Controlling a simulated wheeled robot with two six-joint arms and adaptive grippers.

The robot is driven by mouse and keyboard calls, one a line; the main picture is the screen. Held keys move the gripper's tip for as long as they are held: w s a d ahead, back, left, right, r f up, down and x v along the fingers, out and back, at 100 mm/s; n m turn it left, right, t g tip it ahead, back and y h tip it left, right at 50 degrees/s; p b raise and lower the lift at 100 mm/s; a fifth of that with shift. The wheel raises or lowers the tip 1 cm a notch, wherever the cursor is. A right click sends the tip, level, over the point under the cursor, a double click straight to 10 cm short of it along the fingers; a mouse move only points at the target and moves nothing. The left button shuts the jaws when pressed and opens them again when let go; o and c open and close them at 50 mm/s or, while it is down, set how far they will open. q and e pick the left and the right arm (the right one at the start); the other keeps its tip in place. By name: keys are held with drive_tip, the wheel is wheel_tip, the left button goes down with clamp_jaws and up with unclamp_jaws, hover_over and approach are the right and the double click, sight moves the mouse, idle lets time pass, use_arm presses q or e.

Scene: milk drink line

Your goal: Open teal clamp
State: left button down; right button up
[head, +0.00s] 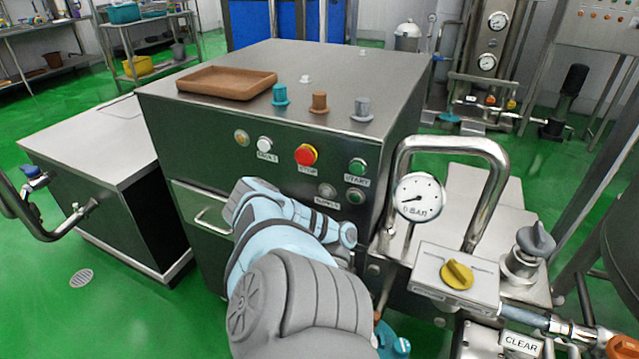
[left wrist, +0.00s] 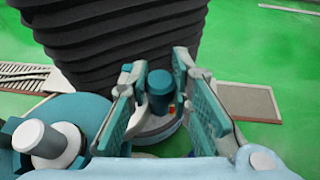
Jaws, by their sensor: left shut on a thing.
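In the left wrist view, a teal clamp knob (left wrist: 186,84) stands upright between the two teal-padded fingers of my left gripper (left wrist: 168,100). The gripper is shut on the knob. A round grey base with a small red and yellow mark shows below it, partly hidden by the fingers. In the head view my left arm covers the lower middle, and its gripper is hidden from sight. A teal part at the bottom edge there is cut off, and I cannot tell what it belongs to. My right gripper is in neither view.
In the wrist view, a dark ribbed body (left wrist: 120,35) rises behind the gripper, and a white-capped cylinder (left wrist: 48,143) stands at left. In the head view, a steel cabinet (head: 300,75) holds a brown tray (head: 227,83). A yellow knob (head: 457,274) and pressure gauge (head: 418,197) stand at right.

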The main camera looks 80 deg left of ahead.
use_arm(q)
drive_tip(key=c, duration=1.7)
unclamp_jaws()
